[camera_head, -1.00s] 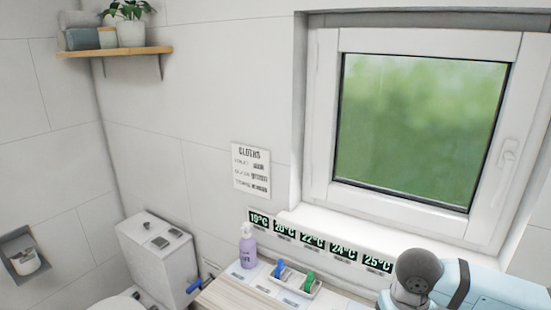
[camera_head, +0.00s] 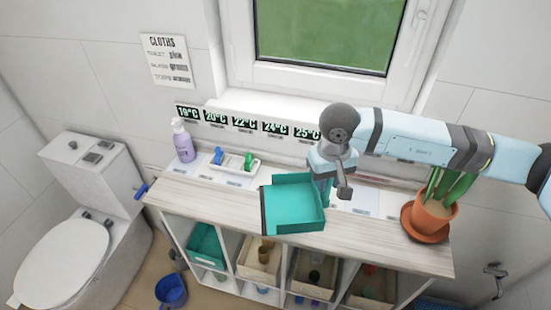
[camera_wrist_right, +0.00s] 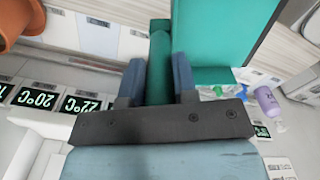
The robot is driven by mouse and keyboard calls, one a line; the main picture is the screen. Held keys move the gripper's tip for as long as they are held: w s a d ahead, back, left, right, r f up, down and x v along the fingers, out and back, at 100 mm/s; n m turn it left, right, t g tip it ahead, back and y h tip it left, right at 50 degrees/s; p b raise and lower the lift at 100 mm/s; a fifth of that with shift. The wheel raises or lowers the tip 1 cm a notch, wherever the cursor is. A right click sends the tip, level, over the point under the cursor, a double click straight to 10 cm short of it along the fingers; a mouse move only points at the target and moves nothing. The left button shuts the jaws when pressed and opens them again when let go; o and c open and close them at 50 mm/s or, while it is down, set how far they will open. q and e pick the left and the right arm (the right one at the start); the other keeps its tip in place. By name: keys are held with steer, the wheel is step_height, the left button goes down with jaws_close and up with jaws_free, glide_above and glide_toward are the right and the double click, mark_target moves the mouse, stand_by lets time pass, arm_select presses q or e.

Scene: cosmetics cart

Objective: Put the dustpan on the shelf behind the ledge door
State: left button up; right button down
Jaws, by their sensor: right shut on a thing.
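A teal dustpan (camera_head: 293,206) is held above the wooden ledge top (camera_head: 385,240) in the head view, its open pan towards the left. My right gripper (camera_head: 322,178) is at its handle, mostly hidden by my own wrist there. In the right wrist view, my right gripper (camera_wrist_right: 158,82) is shut around the green handle (camera_wrist_right: 160,62), one finger on each side, and the teal pan (camera_wrist_right: 222,32) extends beyond it. I cannot make out a ledge door. My left gripper is not in view.
Open compartments below the ledge hold a teal bin (camera_head: 207,246) and beige bins (camera_head: 259,262). On the ledge stand a purple bottle (camera_head: 183,140), a white tray (camera_head: 240,172) and a potted plant (camera_head: 432,212). A toilet (camera_head: 75,225) and blue bucket (camera_head: 171,290) are at left.

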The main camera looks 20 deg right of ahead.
steer(key=w+d+r+m+b, duration=0.4)
steer(key=w+r+b, duration=0.15)
steer(key=w, duration=0.35)
steer(key=shift+w+f+p, duration=0.1)
steer(key=shift+f+p, duration=1.8)
steer(key=shift+f, duration=7.45)
steer(key=shift+f, duration=0.15)
steer(key=c, duration=0.9)
jaws_free()
